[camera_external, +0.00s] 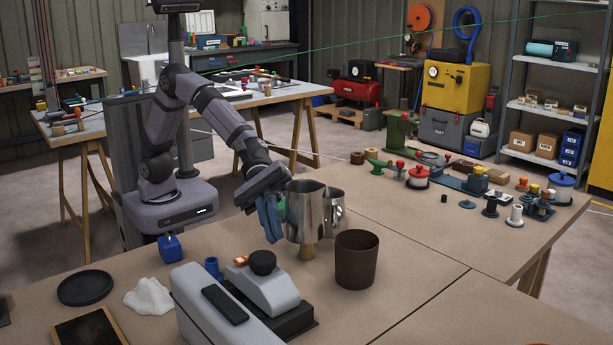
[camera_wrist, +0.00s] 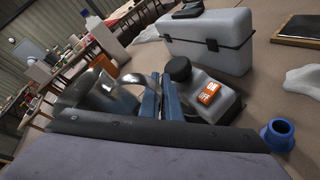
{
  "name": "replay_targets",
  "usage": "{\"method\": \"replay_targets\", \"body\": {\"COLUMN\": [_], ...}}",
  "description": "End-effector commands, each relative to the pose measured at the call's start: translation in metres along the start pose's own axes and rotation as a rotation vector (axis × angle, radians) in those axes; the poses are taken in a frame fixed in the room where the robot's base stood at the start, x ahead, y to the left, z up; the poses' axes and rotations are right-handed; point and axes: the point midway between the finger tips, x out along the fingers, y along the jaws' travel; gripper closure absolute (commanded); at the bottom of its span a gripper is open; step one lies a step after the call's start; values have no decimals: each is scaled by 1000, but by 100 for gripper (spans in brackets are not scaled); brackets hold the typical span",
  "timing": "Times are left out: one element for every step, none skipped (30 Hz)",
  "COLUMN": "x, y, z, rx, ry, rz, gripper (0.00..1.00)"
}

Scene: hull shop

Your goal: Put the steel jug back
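A steel jug (camera_external: 305,212) is upright right beside my gripper (camera_external: 270,217) in the external view. It also shows in the wrist view (camera_wrist: 95,98), left of my blue fingers (camera_wrist: 158,98). Its curved handle reaches to the fingers, which look closed on it with a narrow gap. The grip itself is partly hidden. A second steel jug (camera_external: 334,208) stands close behind, partly covered by the first.
A dark brown bin (camera_external: 356,260) stands right of the jug. A grey machine with a black knob (camera_external: 263,285) is in front. A blue cup (camera_external: 212,267), white cloth (camera_external: 149,297) and black disc (camera_external: 85,287) lie left. The bench at right front is clear.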

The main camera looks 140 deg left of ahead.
Motion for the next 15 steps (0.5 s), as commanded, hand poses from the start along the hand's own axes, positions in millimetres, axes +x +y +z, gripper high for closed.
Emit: {"method": "replay_targets", "body": {"x": [-9,-13,-18,-22,-26,-32,-37,-41,-49,-54,-61,-69,-76,-83,-92], "y": [3,2,-1,-3,-6,-10,-14,-18,-26,-31,-39,-49,-57,-64,-73], "z": [-3,-6,-10,-14,-17,-21,-25,-28,-34,-37,-41,-45,-47,-48,-48], "rx": [2,9,15,22,27,34,40,45,55,61,68,77,83,90,100], "ry": [-14,-26,-42,-54,-66,-85,-97,-112,-132,-148,-164,-185,-201,-215,-233], "rz": [-21,-36,-55,-71,-87,-108,-126,-143,-168,-187,-208,-234,-251,-268,-290], "gripper": [100,100,100,100,100,100,100,100,100,100,100,100,100,100,100]}}
